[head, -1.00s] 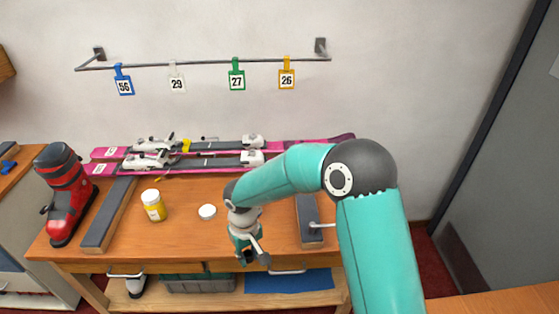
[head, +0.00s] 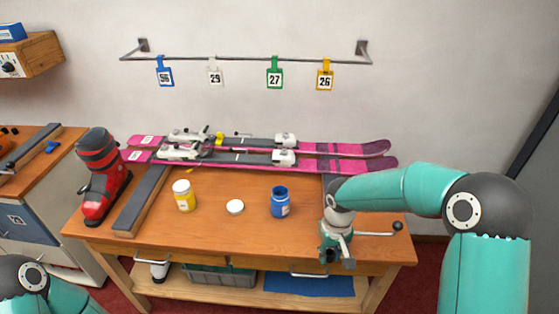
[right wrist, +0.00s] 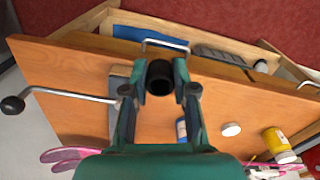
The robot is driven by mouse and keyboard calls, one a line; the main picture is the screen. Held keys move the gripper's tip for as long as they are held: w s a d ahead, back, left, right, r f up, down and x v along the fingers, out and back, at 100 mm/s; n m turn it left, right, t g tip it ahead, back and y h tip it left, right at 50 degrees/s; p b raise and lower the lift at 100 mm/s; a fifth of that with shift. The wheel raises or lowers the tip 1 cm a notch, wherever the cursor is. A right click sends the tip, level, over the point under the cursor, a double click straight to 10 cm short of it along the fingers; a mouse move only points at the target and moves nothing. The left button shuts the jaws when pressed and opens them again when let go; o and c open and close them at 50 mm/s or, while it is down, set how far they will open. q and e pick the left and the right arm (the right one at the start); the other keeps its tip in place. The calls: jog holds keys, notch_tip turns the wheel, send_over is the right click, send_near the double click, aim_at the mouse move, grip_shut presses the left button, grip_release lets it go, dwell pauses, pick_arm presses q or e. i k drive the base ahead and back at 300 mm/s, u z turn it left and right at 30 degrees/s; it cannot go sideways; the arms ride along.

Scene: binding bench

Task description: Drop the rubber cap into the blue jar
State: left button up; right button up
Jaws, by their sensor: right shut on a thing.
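The blue jar (head: 280,204) stands upright and open on the wooden table, right of the middle. It also shows in the right wrist view (right wrist: 181,130), partly hidden by a finger. The black rubber cap (right wrist: 160,77) is between the fingers of my right gripper (right wrist: 160,88), which is shut on it. In the head view, my right gripper (head: 334,257) points down by the table's front edge, to the right of the jar and nearer to me, apart from it. My left gripper is out of view; only a piece of my left arm shows at the lower left.
A white round lid (head: 235,207) and a yellow-labelled jar (head: 184,196) stand left of the blue jar. Pink skis (head: 340,160) lie behind, a ski boot (head: 103,175) stands at the far left, and a metal handle (head: 378,233) sticks out at the right.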

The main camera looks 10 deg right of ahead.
aim_at(285, 189)
jog(key=z, duration=0.1)
jog(key=i, duration=1)
jog(key=u, duration=0.1)
